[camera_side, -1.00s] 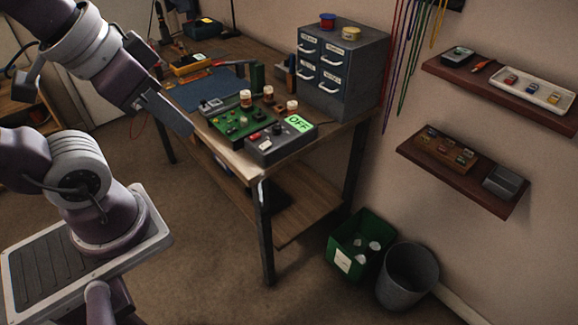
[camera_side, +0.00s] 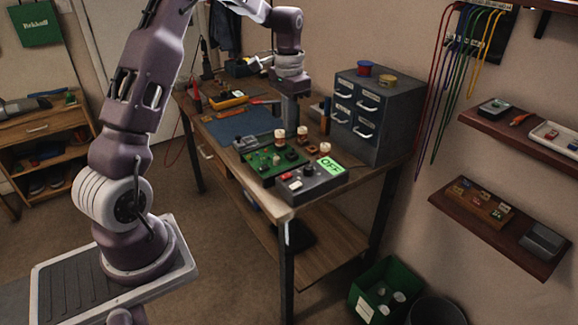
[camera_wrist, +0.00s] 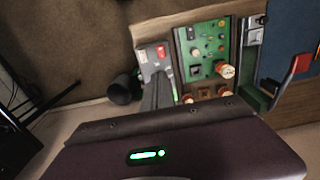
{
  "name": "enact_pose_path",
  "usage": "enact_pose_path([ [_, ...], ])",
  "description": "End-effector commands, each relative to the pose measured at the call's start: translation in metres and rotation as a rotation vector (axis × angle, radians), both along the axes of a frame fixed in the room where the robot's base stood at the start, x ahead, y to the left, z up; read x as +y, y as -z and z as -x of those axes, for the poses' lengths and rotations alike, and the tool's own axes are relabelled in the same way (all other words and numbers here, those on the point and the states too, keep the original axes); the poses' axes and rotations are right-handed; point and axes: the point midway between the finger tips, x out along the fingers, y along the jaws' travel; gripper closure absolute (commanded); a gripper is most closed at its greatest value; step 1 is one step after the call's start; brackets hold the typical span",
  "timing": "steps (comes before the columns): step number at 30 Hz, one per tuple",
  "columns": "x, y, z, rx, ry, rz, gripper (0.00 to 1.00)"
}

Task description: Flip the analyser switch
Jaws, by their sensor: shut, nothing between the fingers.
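The analyser is a dark grey box (camera_side: 312,186) at the bench's front right corner in the side view. It has a lit green OFF display (camera_side: 330,165) and a small red switch (camera_side: 286,176). The wrist view shows part of the box with the red switch (camera_wrist: 160,51) at its far end. My gripper (camera_side: 291,122) points down above the bench, behind the box in the side view. Its dark fingers (camera_wrist: 159,80) are together and empty, and they cover part of the box in the wrist view.
A green circuit board (camera_side: 276,160) with knobs stands beside the analyser. Orange-brown capped parts (camera_side: 302,135) stand behind it. A grey drawer cabinet (camera_side: 372,115) stands at the back right. A blue mat (camera_side: 240,126) covers the bench to the left.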

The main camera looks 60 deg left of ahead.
Motion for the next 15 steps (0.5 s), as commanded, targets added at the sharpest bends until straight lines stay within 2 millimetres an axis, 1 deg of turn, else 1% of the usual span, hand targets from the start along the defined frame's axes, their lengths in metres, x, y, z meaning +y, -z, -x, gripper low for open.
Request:
enact_pose_path([
  [1, 0.004, 0.006, -0.001, 0.007, -0.002, 0.004, 1.0],
  [3, 0.006, 0.009, -0.002, 0.009, -0.001, 0.005, 1.0],
  [11, 0.006, 0.009, -0.002, 0.009, 0.0, 0.005, 1.0],
  [14, 0.006, 0.015, -0.002, 0.011, 0.0, 0.006, 1.0],
  [15, 0.006, 0.021, -0.002, 0.012, 0.0, 0.006, 1.0],
])
